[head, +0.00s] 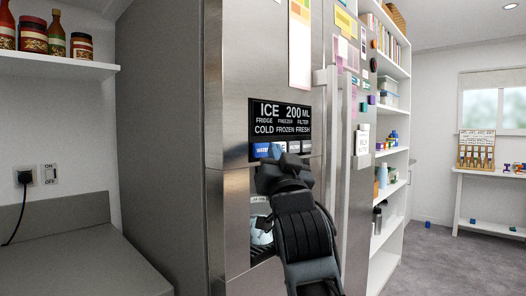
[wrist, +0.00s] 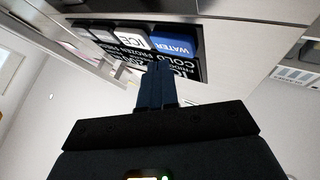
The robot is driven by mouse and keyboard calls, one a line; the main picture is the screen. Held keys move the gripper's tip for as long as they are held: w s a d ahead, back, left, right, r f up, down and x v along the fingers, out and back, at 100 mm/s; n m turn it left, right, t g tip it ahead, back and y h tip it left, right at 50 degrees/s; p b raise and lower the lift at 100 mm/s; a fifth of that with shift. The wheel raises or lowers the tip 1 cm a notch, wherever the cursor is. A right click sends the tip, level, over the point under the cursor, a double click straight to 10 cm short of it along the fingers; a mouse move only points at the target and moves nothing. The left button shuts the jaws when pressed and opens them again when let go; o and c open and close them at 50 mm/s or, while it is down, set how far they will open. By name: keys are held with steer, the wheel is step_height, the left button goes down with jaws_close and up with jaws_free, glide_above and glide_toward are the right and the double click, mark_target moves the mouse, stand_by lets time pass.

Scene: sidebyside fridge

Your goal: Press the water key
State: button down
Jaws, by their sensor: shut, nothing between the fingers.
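The water key (head: 261,151) is a blue key with white lettering at the left end of the key row on the fridge's dispenser panel. In the wrist view the water key (wrist: 173,43) appears upside down and large, just beyond my fingertips. My gripper (head: 277,152) is shut and empty, its dark blue fingers pointing at the panel. In the wrist view my gripper's fingertips (wrist: 160,66) overlap the display text beside the keys. I cannot tell whether they touch the panel. In the head view my gripper covers part of the key row.
The white ice key (wrist: 127,40) is beside the water key. A black display (head: 281,118) is above the keys, and a dispenser recess (head: 260,212) is below, partly hidden by my arm. Vertical fridge handles (head: 344,150) stand out to the right. A counter (head: 80,265) is at the left.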

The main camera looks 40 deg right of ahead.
steer(key=shift+w, duration=0.1)
stand_by(0.4)
steer(key=shift+w, duration=0.3)
steer(key=shift+w+b, duration=0.4)
steer(key=shift+b, duration=0.05)
stand_by(0.7)
steer(key=shift+s, duration=0.8)
steer(key=shift+s+d+p, duration=0.1)
steer(key=shift+s+p, duration=0.55)
steer(key=shift+s, duration=1.9)
